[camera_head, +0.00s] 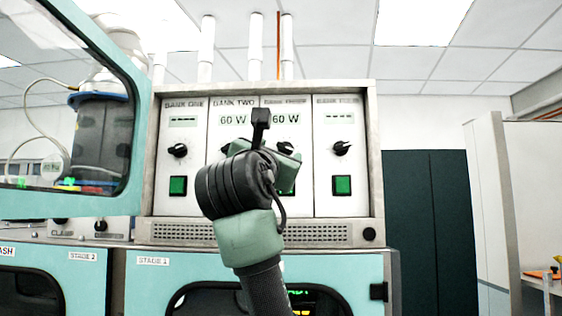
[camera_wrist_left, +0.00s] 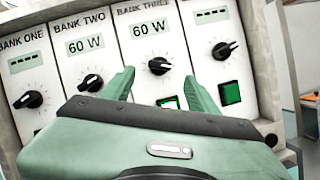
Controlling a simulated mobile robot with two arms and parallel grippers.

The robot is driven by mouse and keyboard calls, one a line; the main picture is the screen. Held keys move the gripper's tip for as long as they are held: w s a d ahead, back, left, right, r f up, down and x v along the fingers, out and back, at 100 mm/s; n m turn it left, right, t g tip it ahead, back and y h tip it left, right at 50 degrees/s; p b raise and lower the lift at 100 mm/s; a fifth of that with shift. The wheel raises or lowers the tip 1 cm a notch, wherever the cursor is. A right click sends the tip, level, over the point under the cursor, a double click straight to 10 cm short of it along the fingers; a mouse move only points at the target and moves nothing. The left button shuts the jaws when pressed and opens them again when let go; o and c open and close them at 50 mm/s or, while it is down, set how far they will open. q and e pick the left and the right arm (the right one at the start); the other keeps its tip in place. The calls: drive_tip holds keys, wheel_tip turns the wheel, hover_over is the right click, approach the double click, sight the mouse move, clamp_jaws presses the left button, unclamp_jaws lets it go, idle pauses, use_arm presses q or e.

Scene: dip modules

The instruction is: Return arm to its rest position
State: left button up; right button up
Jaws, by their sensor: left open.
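My left arm rises into the head view from below, and my left gripper (camera_head: 290,160) is in front of the middle of the bank panel (camera_head: 372,150). In the left wrist view the two green fingers of my left gripper (camera_wrist_left: 160,88) stand apart with nothing between them. Beyond the fingers are the bank three knob (camera_wrist_left: 159,66) and a partly hidden button (camera_wrist_left: 170,102). Whether the fingertips touch the panel cannot be told. The bank two and bank three displays read 60 W; the outer two show dashes. My right gripper is not in view.
Green buttons show under bank one (camera_head: 178,186) and bank four (camera_head: 342,185). A raised clear hatch (camera_head: 135,150) with a teal frame is at left. Teal cabinets (camera_head: 150,285) stand below the panel. Dark doors (camera_head: 425,220) are at right.

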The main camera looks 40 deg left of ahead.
use_arm(q)
drive_tip(key=shift+s+f, duration=0.15)
drive_tip(key=shift+s, duration=0.05)
idle(0.4)
